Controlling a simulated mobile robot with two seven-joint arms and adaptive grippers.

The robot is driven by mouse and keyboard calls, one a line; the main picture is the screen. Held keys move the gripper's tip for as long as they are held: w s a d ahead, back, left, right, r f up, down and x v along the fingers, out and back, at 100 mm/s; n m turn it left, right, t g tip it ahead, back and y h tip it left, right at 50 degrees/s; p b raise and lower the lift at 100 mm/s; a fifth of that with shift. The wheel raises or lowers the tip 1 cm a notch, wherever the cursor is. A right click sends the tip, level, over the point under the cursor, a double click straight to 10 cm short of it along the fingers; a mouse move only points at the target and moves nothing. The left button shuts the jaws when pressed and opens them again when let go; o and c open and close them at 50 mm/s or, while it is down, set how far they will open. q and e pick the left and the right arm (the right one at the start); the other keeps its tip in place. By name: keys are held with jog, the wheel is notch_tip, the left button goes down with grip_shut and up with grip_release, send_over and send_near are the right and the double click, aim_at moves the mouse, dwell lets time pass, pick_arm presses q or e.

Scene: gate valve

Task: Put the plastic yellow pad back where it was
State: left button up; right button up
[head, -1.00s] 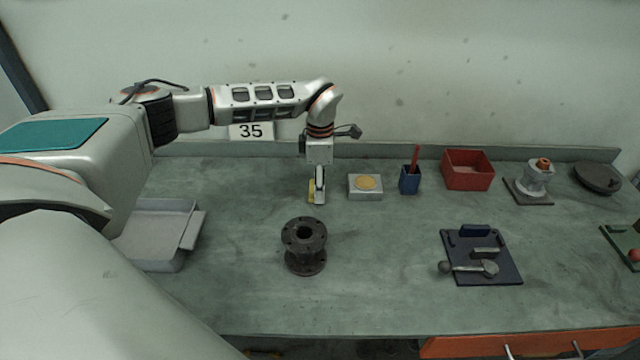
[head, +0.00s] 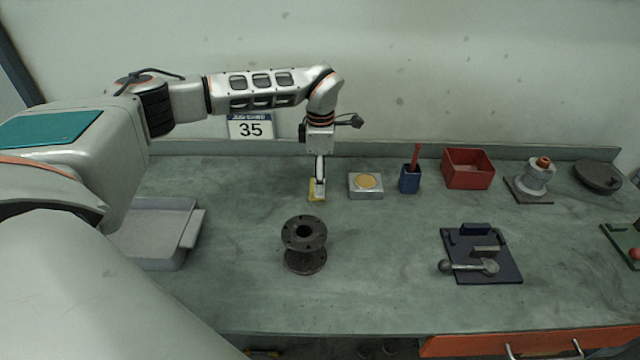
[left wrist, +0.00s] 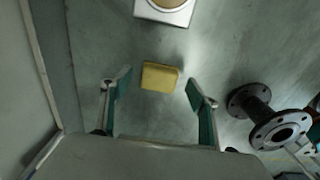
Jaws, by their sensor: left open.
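The yellow pad (head: 312,190) lies on the bench, left of a grey block with a round yellow top. It also shows in the left wrist view (left wrist: 160,76), flat on the bench. My left gripper (head: 319,188) is above the pad and partly covers it in the head view. In the left wrist view the fingers (left wrist: 158,92) are spread wide on either side of the pad, with gaps on both sides. The gripper is open and holds nothing. My right gripper is not in view.
The grey block with the round yellow top (head: 366,186) stands just right of the pad. A dark flanged spool (head: 304,245) stands in front. A blue cup (head: 410,180), red bin (head: 468,169), lever plate (head: 483,256) and grey tray (head: 160,235) are farther off.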

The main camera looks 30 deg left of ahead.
pick_arm(q)
notch_tip(320, 180, up, 10)
jog(key=shift+f+b, duration=0.2)
jog(key=shift+b, duration=0.15)
dwell(0.4)
